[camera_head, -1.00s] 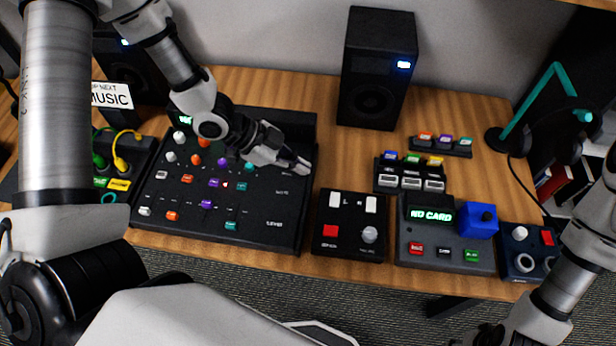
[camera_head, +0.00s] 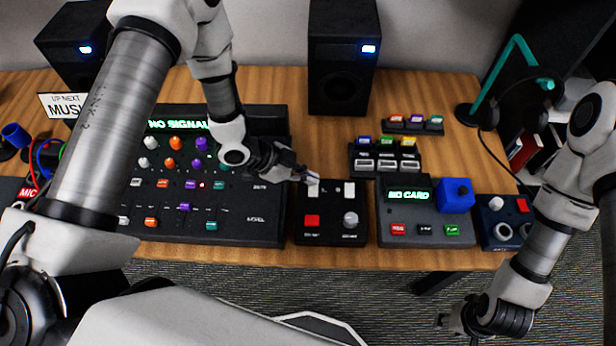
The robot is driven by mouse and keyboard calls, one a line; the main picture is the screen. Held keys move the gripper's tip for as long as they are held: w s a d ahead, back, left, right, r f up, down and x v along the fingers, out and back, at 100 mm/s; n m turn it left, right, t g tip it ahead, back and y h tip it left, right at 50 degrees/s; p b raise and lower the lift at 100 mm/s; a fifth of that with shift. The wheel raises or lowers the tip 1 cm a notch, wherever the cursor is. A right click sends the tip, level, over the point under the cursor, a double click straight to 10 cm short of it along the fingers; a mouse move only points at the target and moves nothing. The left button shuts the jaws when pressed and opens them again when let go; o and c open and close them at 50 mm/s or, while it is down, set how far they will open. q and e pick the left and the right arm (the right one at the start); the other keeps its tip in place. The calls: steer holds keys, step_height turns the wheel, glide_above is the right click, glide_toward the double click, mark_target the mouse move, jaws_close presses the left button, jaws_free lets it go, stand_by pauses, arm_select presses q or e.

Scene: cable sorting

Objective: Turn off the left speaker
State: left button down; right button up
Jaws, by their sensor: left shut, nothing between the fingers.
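The left speaker (camera_head: 75,48) stands at the back left, partly behind my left arm, with its blue light lit. The right speaker (camera_head: 338,88) stands at the back middle, also with a lit blue light. A small black control box (camera_head: 332,217) has two white switches marked L and R, a red button and a grey knob. My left gripper (camera_head: 312,179) is shut and empty, with its tips at the top of the box's L switch (camera_head: 316,191). I cannot tell whether they touch. My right gripper (camera_head: 446,321) is low at the right, away from the box; its fingers are unclear.
A mixer (camera_head: 262,224) reading "NO SIGNAL" lies left of the box, under my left arm. A card device (camera_head: 412,240) reading "NO CARD", with a blue cube (camera_head: 455,194), stands close on the right.

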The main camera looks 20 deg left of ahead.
arm_select(q)
steer(key=shift+w+a+f, duration=0.15)
steer(key=shift+a+f, duration=0.05)
steer(key=shift+f, duration=0.75)
steer(key=shift+d, duration=0.1)
steer(key=shift+f, duration=0.2)
steer(key=shift+s, duration=0.2)
